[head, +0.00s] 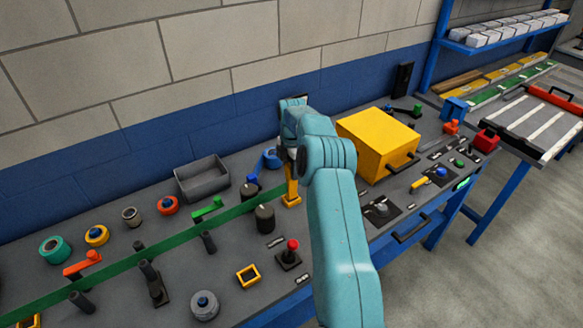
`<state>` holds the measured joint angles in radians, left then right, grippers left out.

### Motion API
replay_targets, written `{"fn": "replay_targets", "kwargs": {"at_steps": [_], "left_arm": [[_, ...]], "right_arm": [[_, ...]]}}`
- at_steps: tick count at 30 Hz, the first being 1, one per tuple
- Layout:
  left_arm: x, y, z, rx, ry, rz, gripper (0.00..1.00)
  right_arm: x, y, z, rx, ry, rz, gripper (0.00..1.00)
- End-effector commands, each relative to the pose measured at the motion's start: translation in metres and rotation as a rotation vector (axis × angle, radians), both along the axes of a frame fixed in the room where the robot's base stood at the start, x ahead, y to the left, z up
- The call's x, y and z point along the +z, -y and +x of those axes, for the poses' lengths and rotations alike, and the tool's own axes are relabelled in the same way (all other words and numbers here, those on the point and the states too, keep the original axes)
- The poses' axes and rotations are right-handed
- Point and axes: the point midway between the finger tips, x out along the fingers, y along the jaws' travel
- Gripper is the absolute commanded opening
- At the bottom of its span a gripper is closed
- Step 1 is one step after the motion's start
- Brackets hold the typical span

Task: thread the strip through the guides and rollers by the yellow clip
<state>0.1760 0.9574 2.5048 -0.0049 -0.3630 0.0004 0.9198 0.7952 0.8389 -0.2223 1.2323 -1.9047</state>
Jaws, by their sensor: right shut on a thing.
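A long green strip (110,270) runs from the lower left up toward the yellow clip (291,194). The clip is upright at the strip's right end. My right gripper (291,168) comes down from above and is shut on the clip's top; my arm partly hides it. The strip passes several dark guide posts (208,241) and, farther right, a dark roller (265,217) in front of it. Another dark roller (250,192) stands behind the strip. Whether the strip touches them I cannot tell. My left gripper is not in view.
A grey bin (203,178) and colored spools (97,235) stand behind the strip. A yellow box (378,143) stands to the right of my arm. A red-knobbed joystick (289,255) and a yellow square frame (248,276) are in front. The wall closes off the back.

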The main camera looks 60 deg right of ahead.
Motion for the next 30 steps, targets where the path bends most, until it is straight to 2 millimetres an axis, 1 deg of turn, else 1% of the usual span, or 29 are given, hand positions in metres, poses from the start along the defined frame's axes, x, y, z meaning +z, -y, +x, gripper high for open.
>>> {"fn": "replay_targets", "kwargs": {"at_steps": [3, 12, 25, 30], "left_arm": [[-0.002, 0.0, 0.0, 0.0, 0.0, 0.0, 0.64], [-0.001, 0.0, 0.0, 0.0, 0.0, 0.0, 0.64], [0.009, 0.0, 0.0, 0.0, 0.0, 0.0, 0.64], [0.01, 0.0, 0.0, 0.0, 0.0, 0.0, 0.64]], "right_arm": [[-0.004, 0.001, 0.0, 0.0, 0.001, -0.001, 0.0], [-0.003, 0.001, 0.0, 0.0, 0.001, -0.001, 0.0], [0.01, -0.001, 0.001, 0.0, 0.0, 0.0, 0.0], [0.01, -0.001, 0.001, 0.0, 0.0, 0.0, 0.0]]}}
